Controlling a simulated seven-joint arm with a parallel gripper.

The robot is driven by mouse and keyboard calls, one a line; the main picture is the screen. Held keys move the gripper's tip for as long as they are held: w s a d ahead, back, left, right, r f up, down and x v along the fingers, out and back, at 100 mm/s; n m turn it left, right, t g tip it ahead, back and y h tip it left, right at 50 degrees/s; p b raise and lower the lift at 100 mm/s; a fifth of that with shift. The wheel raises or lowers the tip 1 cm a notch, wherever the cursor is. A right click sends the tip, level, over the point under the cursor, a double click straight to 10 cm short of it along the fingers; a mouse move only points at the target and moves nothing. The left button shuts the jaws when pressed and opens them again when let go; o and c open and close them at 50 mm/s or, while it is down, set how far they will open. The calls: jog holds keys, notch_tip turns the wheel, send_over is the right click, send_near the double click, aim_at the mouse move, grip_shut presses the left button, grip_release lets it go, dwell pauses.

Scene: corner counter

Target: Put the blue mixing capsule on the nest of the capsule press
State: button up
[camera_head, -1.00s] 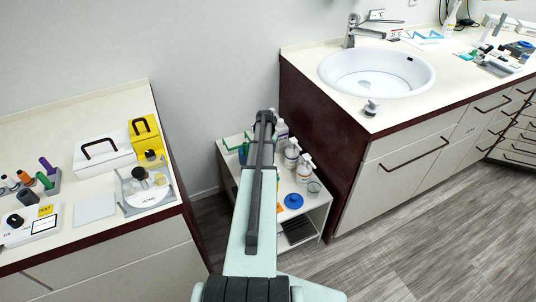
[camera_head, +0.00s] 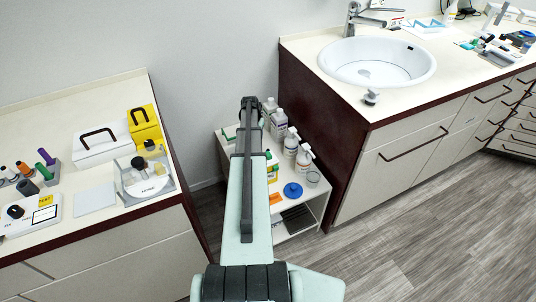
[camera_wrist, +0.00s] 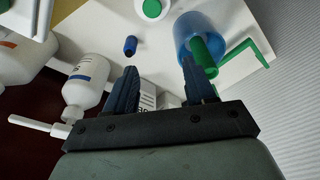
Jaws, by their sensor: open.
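A small dark blue cylinder (camera_wrist: 130,46), which looks like the blue mixing capsule, shows on a white surface in the wrist view, beyond the fingertips. My gripper (camera_wrist: 158,78) is open, with nothing between its fingers; the cylinder lies ahead of the left finger, apart from it. The right finger tip is close to a translucent blue cup (camera_wrist: 183,28) holding a green object; I cannot tell whether they touch. In the head view my arm reaches over the low white cart and hides part of it. A device with a round white base (camera_head: 149,186) on the left counter may be the capsule press.
White bottles (camera_head: 290,142) crowd the cart's right side, and one bottle (camera_wrist: 88,80) is left of my fingers. A blue round lid (camera_head: 292,190) lies toward the cart's front. The left counter (camera_head: 70,240) and sink cabinet (camera_head: 305,120) flank the cart.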

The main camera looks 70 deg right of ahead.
jog(key=shift+s+d+f+n+g, duration=0.75)
jog(key=shift+f+n, duration=1.15)
jog(key=shift+n, duration=1.95)
jog(key=shift+s+d+f+n+g, duration=0.3)
jog(key=shift+s+f+n+g, duration=0.5)
jog(key=shift+f+n, duration=2.1)
jog(key=shift+s+d+f+n+g, duration=0.5)
jog(key=shift+s+f+n, duration=0.5)
jog(key=shift+n, duration=3.85)
jog(key=shift+s+r, duration=0.1)
jog(key=shift+r, duration=0.05)
